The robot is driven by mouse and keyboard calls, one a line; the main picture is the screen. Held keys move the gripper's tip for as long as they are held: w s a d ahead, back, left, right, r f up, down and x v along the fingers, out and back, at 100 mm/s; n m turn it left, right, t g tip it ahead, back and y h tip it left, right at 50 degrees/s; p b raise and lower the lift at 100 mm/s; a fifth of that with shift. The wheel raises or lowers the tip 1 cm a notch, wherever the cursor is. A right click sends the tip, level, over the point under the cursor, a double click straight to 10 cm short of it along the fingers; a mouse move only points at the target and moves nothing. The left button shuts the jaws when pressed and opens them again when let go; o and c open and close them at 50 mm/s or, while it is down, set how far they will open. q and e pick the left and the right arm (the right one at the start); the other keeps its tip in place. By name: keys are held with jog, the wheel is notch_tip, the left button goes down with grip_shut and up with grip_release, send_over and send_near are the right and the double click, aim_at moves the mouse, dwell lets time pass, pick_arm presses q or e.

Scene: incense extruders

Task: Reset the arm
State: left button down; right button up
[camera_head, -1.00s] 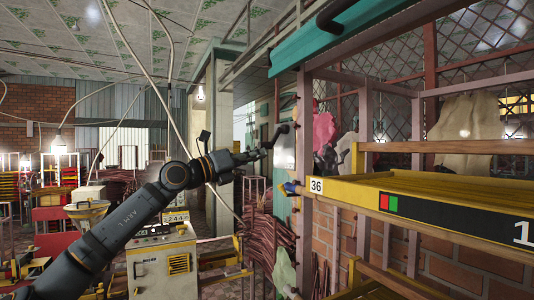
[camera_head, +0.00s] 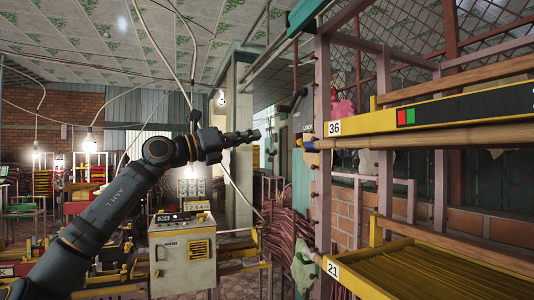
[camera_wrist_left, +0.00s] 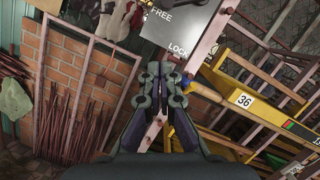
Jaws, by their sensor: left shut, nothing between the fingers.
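My left gripper (camera_head: 250,136) is held out in mid-air in the head view, shut and empty. In the left wrist view its fingers (camera_wrist_left: 160,86) meet with nothing between them. A black lever handle (camera_head: 299,98) stands up and to the right of the gripper in the head view, apart from it. A pale panel (camera_head: 308,127) sits just below the handle. In the left wrist view the panel (camera_wrist_left: 178,40), marked FREE and LOCK, is beyond the fingertips. My right gripper is in neither view.
A yellow rack shelf marked 36 (camera_head: 365,123) and a lower tray marked 21 (camera_head: 348,279) fill the right side. A cream machine (camera_head: 183,262) stands below the arm. Bundles of reddish sticks (camera_head: 280,232) lean beside the rack. Air around the gripper looks clear.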

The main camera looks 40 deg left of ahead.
pick_arm(q)
jog(key=shift+s, duration=0.7)
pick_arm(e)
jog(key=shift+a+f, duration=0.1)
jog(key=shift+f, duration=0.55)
pick_arm(q)
jog(key=shift+d, duration=0.15)
